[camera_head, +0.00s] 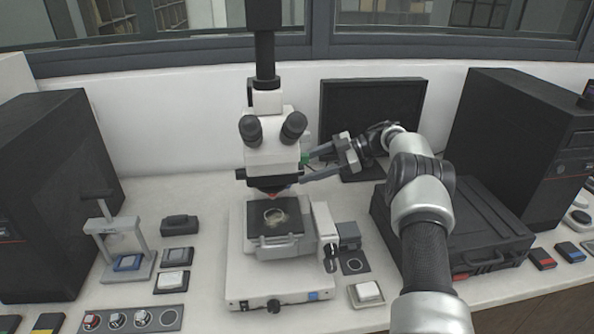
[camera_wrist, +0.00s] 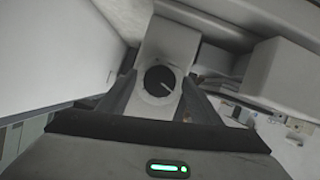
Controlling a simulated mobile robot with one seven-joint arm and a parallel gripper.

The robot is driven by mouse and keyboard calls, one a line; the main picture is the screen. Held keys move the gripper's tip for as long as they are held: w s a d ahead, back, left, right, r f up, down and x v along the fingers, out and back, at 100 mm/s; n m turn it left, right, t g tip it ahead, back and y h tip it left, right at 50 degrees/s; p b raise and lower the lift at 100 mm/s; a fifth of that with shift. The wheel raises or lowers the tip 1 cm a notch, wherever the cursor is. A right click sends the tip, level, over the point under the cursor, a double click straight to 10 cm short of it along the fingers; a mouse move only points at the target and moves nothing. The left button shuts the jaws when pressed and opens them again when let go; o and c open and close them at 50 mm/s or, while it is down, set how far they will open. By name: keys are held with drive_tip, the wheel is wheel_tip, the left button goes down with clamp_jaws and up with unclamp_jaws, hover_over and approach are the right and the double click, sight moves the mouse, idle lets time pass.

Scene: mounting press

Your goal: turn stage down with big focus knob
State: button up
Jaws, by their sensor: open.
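The microscope (camera_head: 275,155) stands at the middle of the bench, with its stage (camera_head: 262,217) low in front of the column. My gripper (camera_head: 307,166) is open beside the right of the microscope head, its fingers pointing left. In the wrist view, a round dark knob (camera_wrist: 160,80) with a white mark sits on a pale block. The open fingers of my gripper (camera_wrist: 159,90) lie to either side of it, with gaps showing. I cannot tell whether this is the big focus knob. Dark knobs (camera_head: 330,250) also show at the right of the stage.
A black monitor (camera_head: 372,100) stands behind my gripper. A black case (camera_head: 490,230) and a dark computer tower (camera_head: 525,140) are at right. Sample holders (camera_head: 172,281) and a small press (camera_head: 118,240) are at left. A white dish (camera_head: 367,291) lies at front.

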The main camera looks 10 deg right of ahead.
drive_tip(key=shift+a+f, duration=0.1)
drive_tip(key=shift+a, duration=0.2)
drive_tip(key=c, duration=1)
drive_tip(key=shift+c, duration=0.2)
drive_tip(key=shift+f, duration=0.1)
